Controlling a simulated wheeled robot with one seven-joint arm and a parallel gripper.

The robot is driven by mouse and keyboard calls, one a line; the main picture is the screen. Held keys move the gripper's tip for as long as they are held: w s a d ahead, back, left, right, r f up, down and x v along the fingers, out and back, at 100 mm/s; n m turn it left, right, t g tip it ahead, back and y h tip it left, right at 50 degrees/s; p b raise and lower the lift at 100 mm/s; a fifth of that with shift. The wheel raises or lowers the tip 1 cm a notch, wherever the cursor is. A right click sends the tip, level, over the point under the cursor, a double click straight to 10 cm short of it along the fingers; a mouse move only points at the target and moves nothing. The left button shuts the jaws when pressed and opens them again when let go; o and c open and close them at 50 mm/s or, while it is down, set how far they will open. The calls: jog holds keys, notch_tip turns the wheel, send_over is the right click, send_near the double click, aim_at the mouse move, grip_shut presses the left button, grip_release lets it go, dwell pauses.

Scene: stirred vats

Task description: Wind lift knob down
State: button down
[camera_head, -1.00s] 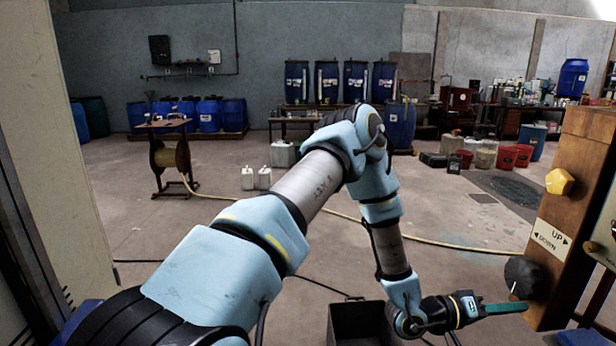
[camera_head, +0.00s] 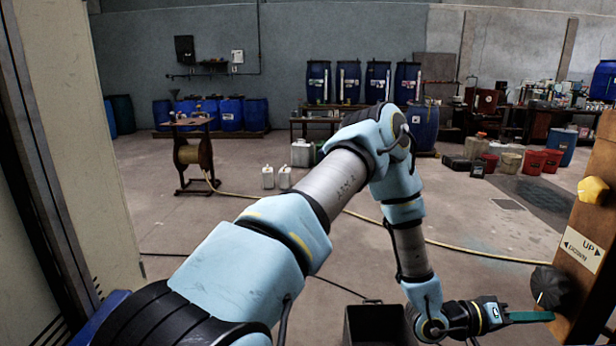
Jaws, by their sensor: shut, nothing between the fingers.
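A dark round knob (camera_head: 551,287) sits on the face of an upright brown wooden post (camera_head: 572,262) at the right. A white plate (camera_head: 581,249) marked UP and DOWN with arrows is just above it. It looks like the lift knob. My gripper (camera_head: 548,316) reaches in from the left with its green fingers shut and empty. Its tips are at the knob's lower edge in the picture; I cannot tell whether they touch it. The knob's turn position is not clear.
A yellow faceted knob (camera_head: 592,190) sits higher on the post. A dark open bin (camera_head: 376,322) stands on the floor below my arm. A yellow hose (camera_head: 480,256) crosses the floor. A pale cabinet (camera_head: 75,150) stands close at the left. The middle floor is mostly clear.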

jog(key=shift+s+r, duration=0.25)
jog(key=shift+r, duration=0.25)
jog(key=shift+s+r, duration=0.2)
jog(key=shift+r, duration=0.05)
jog(key=shift+s+r, duration=0.35)
jog(key=shift+r, duration=0.15)
jog(key=shift+s+r, duration=0.1)
jog(key=shift+r, duration=0.25)
jog(key=shift+r+p, duration=0.3)
jog(key=shift+r, duration=0.15)
jog(key=a, duration=0.6)
jog(key=shift+s+b, duration=0.35)
dwell(0.3)
